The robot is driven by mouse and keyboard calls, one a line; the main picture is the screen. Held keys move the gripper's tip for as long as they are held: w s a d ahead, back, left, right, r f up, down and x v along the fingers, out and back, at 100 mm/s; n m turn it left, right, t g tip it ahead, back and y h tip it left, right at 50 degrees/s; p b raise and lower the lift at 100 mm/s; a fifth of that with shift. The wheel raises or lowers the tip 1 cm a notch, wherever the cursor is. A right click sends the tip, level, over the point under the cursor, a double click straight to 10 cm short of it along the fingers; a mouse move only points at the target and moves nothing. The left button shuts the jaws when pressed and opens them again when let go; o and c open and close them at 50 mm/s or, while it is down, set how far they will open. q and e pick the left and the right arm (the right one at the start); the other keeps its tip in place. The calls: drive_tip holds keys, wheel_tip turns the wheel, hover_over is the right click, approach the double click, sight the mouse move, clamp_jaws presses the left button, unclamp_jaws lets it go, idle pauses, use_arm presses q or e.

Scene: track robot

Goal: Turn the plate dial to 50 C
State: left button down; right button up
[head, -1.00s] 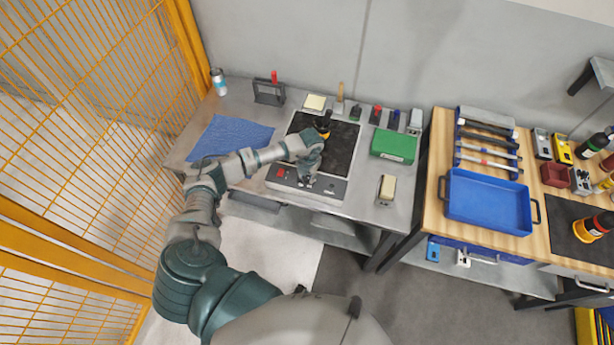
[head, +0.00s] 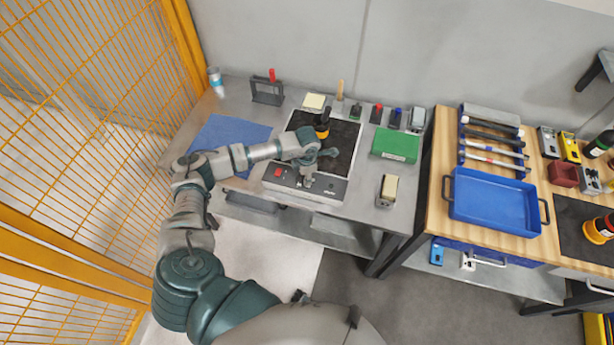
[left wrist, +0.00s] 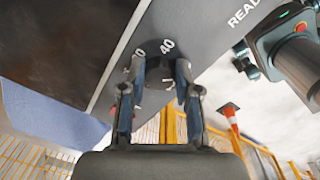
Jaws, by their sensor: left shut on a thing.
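The hot plate has a black top (head: 343,150) and a grey front panel (head: 333,190) with a red switch (head: 278,172) at its left. My left gripper (head: 308,182) reaches down to the middle of that panel and hides the dial in the head view. In the left wrist view, the two fingers (left wrist: 160,75) stand on either side of the dark dial (left wrist: 158,88) and are shut on it. The panel mark "40" shows just above the fingers, with another number partly hidden by the left finger. The dial's pointer cannot be made out. My right gripper is out of view.
A black and yellow bottle (head: 322,122) stands on the black top. A blue cloth (head: 228,138) lies to the left, a green box (head: 396,144) to the right. A grey block with a pale top (head: 388,188) sits near the front edge. An orange mesh fence (head: 90,130) stands at the left.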

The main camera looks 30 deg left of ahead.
use_arm(q)
drive_tip(key=shift+s+a+f+m, duration=0.15)
drive_tip(key=shift+s+a+m, duration=0.05)
drive_tip(key=shift+m, duration=0.2)
drive_tip(key=c, duration=0.8)
unclamp_jaws()
drive_tip(key=shift+a, duration=0.1)
drive_tip(key=shift+w+r, duration=0.1)
drive_tip(key=shift+r, duration=0.25)
drive_tip(key=r, duration=1.1)
drive_tip(key=shift+s+r, duration=0.2)
drive_tip(key=shift+s, duration=0.05)
drive_tip(key=shift+d, duration=0.25)
